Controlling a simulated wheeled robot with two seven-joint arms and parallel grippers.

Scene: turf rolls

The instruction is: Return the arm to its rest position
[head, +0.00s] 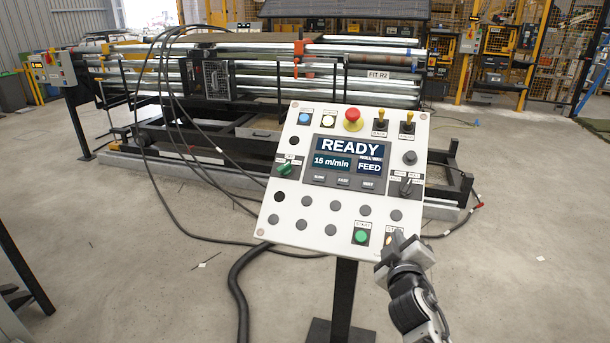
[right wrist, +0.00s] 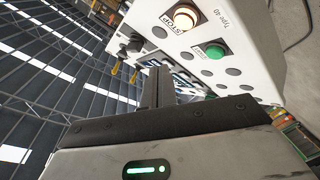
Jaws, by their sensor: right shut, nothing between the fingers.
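My right gripper (head: 400,250) is in front of the lower right corner of the white control panel (head: 300,222) in the head view. Its fingers are shut and empty, and they show pressed together in the right wrist view (right wrist: 158,85). The gripper partly covers an orange-lit button (head: 388,240). In the right wrist view this lit button (right wrist: 184,18) is labelled STOP, beside a green button (right wrist: 214,51). I cannot tell from the pictures whether the fingertips touch the panel. My left gripper is not in view.
The panel stands on a black post (head: 343,295). Its screen (head: 349,160) reads READY, 15 m/min and FEED. Black cables (head: 236,285) run along the floor at left. A roller machine (head: 240,85) stands behind. The concrete floor (head: 530,220) at right is clear.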

